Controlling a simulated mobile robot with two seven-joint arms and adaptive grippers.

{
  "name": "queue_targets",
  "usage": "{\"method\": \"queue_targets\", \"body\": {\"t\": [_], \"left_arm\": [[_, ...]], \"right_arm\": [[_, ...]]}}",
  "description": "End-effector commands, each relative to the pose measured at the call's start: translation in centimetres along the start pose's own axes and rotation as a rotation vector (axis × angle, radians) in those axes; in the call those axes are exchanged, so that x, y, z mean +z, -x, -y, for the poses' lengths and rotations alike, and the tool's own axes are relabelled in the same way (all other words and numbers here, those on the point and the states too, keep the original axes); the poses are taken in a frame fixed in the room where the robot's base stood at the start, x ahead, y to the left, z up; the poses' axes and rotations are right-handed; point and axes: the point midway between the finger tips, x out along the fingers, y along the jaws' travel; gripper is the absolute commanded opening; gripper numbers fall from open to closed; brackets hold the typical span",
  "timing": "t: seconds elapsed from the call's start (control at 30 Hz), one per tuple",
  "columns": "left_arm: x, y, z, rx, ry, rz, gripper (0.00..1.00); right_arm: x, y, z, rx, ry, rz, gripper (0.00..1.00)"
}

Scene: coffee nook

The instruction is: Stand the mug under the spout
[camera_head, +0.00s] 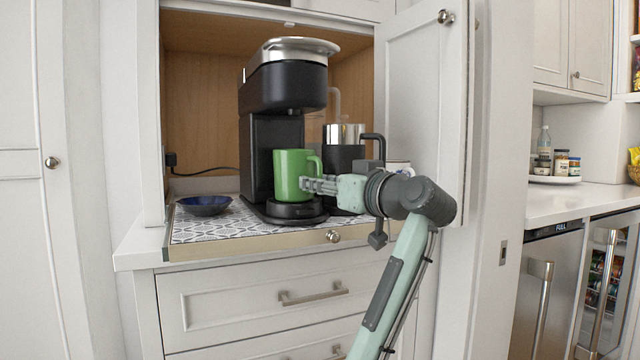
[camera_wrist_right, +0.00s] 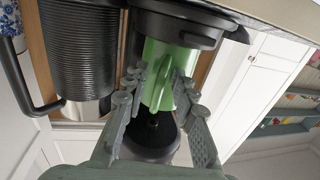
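The green mug (camera_head: 290,176) is upright under the spout of the black coffee machine (camera_head: 284,85), over its round drip tray (camera_head: 291,211). Its base looks level with the tray, but I cannot tell whether it bears its full weight there. My right gripper (camera_head: 318,185) comes in from the right at the mug's handle. In the right wrist view the fingers (camera_wrist_right: 173,78) close in on either side of the handle, with the green mug (camera_wrist_right: 162,60) just beyond. The contact at the fingertips is partly hidden. My left gripper is not in view.
A black and steel frother jug (camera_head: 344,143) stands close to the right of the machine, behind my gripper. A blue bowl (camera_head: 204,205) lies to the left on the patterned mat (camera_head: 205,230). The open cabinet door (camera_head: 425,100) is on the right.

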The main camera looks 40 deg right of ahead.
Motion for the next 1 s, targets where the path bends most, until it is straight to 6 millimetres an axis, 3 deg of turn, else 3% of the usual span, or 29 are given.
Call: {"method": "queue_targets", "body": {"t": [0.17,0.5,0.7,1.0], "left_arm": [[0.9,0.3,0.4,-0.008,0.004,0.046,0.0],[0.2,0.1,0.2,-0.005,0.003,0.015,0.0],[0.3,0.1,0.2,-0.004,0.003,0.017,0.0],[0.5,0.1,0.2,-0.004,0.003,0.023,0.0]], "right_arm": [[-0.5,0.1,0.0,0.0,0.0,-0.002,0.27],[-0.4,7.7,-0.1,0.005,0.003,-0.002,0.27],[-0.4,10.8,-0.1,0.003,0.001,-0.002,0.27],[-0.3,12.1,0.0,0.0,0.0,0.0,0.27]]}}
